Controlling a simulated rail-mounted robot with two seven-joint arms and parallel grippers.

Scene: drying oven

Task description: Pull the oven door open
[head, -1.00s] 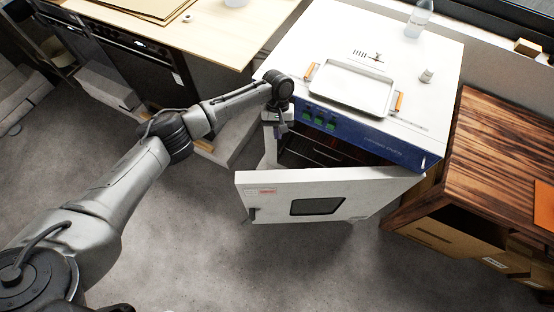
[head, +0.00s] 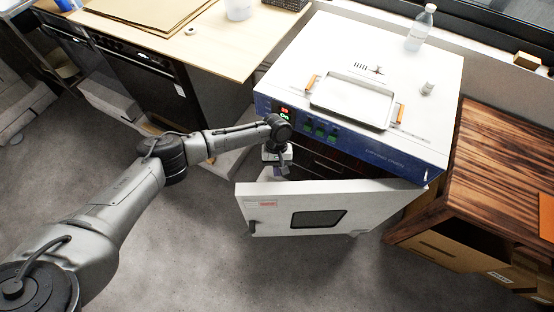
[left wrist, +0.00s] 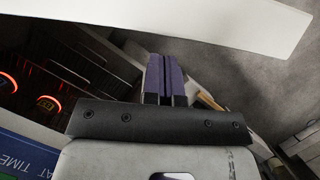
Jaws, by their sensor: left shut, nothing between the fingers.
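The white oven (head: 345,50) has a blue front panel. Its white door (head: 275,205), with a dark window and a small black handle (head: 252,228), stands partly open, hinged at the right. My left gripper (head: 279,172) is at the left side of the opening, between the oven front and the inner side of the door. In the left wrist view its purple-lined fingers (left wrist: 166,80) are shut together and empty. The door (left wrist: 230,18) shows at the top there, and the dark interior with glowing red elements (left wrist: 45,103) at the left. My right gripper is not seen.
A dark wooden cabinet (head: 495,170) stands close right of the door. The floor in front is clear.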

